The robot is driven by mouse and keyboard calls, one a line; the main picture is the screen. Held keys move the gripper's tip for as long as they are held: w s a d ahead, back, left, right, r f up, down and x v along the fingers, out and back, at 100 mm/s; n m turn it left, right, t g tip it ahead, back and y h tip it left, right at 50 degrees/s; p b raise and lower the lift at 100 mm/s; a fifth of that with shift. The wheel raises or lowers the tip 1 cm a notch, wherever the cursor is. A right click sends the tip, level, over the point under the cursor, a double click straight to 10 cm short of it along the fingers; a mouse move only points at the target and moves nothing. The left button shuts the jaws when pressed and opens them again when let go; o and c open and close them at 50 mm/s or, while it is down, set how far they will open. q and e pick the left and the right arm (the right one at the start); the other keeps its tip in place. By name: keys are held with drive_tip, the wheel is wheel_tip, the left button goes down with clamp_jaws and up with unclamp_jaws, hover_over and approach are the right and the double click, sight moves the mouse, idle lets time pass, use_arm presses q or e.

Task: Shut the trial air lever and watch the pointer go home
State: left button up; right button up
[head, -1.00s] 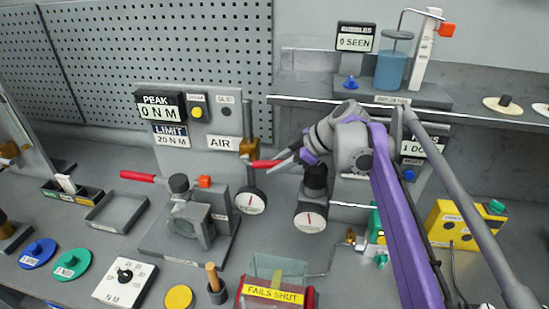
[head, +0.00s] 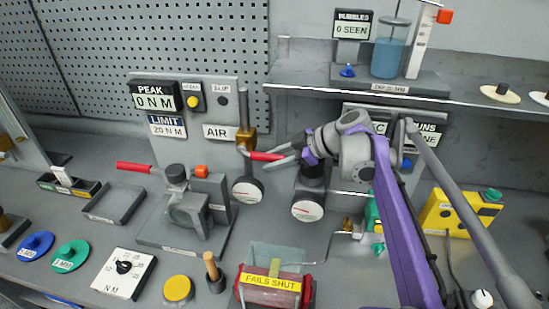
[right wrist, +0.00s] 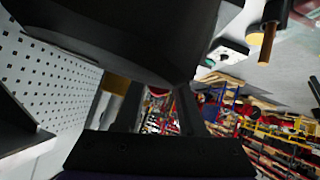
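The trial air lever (head: 266,156) has a red handle. It points right from a brass valve (head: 246,139) beside the AIR label. My right gripper (head: 276,155) comes in from the right, with its grey fingers spread apart around the handle's outer end. I cannot tell whether either finger touches it. Below stand two round white dials, one under the valve (head: 247,191) and one to its right (head: 307,210). Their pointers are too small to read surely. In the right wrist view dark shapes fill much of the picture and the lever does not show clearly. My left gripper is not in view.
A clamp (head: 187,210) with another red handle (head: 133,167) stands left of the valve. A red FAILS SHUT actuator (head: 270,285) is in front. A shelf (head: 300,91) overhangs behind, holding a blue-filled jar (head: 388,58).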

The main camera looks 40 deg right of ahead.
drive_tip(key=shift+o, duration=1)
